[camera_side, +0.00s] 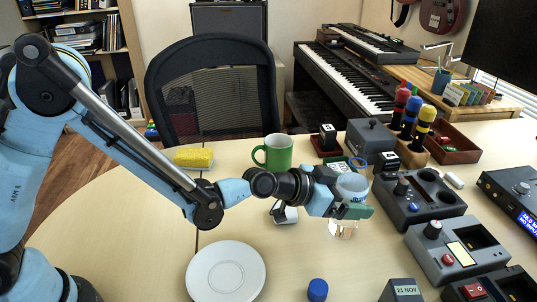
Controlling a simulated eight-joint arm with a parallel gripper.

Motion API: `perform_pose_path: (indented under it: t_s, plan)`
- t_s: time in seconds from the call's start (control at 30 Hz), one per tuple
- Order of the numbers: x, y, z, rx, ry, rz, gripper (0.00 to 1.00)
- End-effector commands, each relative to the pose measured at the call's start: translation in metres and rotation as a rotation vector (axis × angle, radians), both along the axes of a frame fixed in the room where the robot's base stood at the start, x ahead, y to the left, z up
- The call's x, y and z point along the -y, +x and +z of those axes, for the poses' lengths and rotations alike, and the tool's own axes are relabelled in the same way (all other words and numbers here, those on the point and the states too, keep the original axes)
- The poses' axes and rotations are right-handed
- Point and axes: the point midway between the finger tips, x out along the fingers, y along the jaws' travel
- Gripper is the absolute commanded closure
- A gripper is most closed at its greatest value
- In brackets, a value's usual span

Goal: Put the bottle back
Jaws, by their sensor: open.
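My gripper (345,207) is open above the middle of the table, at the end of the blue arm that reaches in from the left. Three dark bottles with red, blue and yellow bands stand upright in a wooden holder (413,157) at the back right: the red-topped bottle (399,106), the blue one (410,117) and the yellow one (421,128). They are well apart from my gripper. A pale blue, clear round thing (352,185) shows right at the gripper; I cannot tell whether it is between the jaws. A small clear glass (343,230) stands just below.
A green mug (277,152) and yellow sponge (194,157) are at the back. A white plate (226,272) lies at the front, with a blue cap (318,290) to its right. Grey device boxes (455,250) crowd the right side. The table's left part is clear.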

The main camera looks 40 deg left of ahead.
Motion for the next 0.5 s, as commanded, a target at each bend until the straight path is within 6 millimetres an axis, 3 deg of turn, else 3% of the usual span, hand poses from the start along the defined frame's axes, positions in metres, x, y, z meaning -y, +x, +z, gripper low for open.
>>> perform_pose_path:
  t_s: [0.5]
  plan:
    - [-0.047,-0.061,0.032,0.000,0.000,0.001,0.04]
